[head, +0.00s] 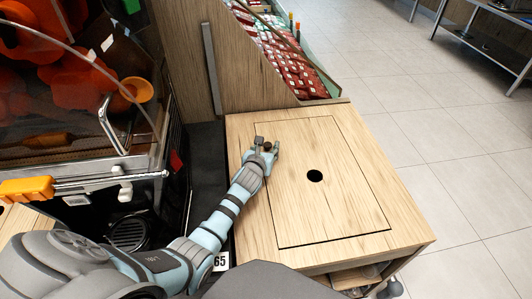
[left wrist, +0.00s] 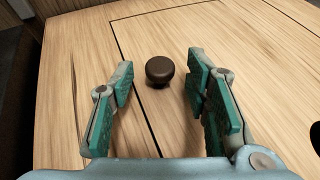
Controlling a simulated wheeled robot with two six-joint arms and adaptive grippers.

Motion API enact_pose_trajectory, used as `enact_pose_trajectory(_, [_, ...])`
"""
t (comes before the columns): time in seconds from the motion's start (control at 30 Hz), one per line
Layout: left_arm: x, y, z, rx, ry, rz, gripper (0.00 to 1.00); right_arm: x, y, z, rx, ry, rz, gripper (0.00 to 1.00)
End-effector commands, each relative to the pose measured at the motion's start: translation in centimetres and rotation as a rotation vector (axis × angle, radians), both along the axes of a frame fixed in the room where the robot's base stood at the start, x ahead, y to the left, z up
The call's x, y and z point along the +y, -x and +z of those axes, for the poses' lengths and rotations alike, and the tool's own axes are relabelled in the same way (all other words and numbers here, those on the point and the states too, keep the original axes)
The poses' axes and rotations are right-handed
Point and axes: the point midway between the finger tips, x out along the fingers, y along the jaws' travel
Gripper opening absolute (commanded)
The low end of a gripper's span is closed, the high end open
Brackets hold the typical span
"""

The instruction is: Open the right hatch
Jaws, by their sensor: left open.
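The right hatch (head: 335,200) is a wooden panel lying flat in the top of the right cabinet, its outline a thin dark seam. A round dark hole (head: 315,176) is near its middle. A dark brown round knob (head: 268,146) stands near the hatch's far left corner; the knob also shows in the left wrist view (left wrist: 160,70). My left gripper (head: 265,151) is open just above the wood, with the knob ahead of and between its green-padded fingers (left wrist: 160,90). I see clear gaps to both fingers. My right gripper is not in view.
The juicer (head: 75,90) with oranges behind its clear cover stands at the left. A wooden side panel with a grey handle (head: 211,70) rises behind the cabinet. Red packets (head: 285,60) fill a sloped display. The tiled floor at the right is open.

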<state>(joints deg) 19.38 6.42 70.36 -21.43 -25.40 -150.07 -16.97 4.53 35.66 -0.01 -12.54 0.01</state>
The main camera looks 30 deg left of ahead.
Motion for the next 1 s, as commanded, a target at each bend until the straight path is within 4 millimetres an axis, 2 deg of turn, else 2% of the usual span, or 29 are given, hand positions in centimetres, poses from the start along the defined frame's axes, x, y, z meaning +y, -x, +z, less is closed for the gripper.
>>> enact_pose_trajectory(0.27, [0.0, -0.2, 0.1, -0.001, 0.001, 0.0, 0.42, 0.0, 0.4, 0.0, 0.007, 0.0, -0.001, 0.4])
enact_pose_trajectory(0.5, [0.0, -0.1, 0.1, -0.001, 0.001, 0.0, 0.03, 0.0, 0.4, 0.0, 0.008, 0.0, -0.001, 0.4])
enact_pose_trajectory(0.53, [0.0, -0.1, 0.1, -0.001, 0.001, 0.0, 0.0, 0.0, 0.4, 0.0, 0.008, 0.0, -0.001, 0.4])
enact_pose_trajectory(0.83, [0.0, -0.2, 0.3, 0.003, -0.003, 0.0, 0.0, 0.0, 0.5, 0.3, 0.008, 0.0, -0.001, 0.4])
enact_pose_trajectory(1.0, [-0.1, -0.3, 1.9, 0.025, -0.032, 0.0, 0.0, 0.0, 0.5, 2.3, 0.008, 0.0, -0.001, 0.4])
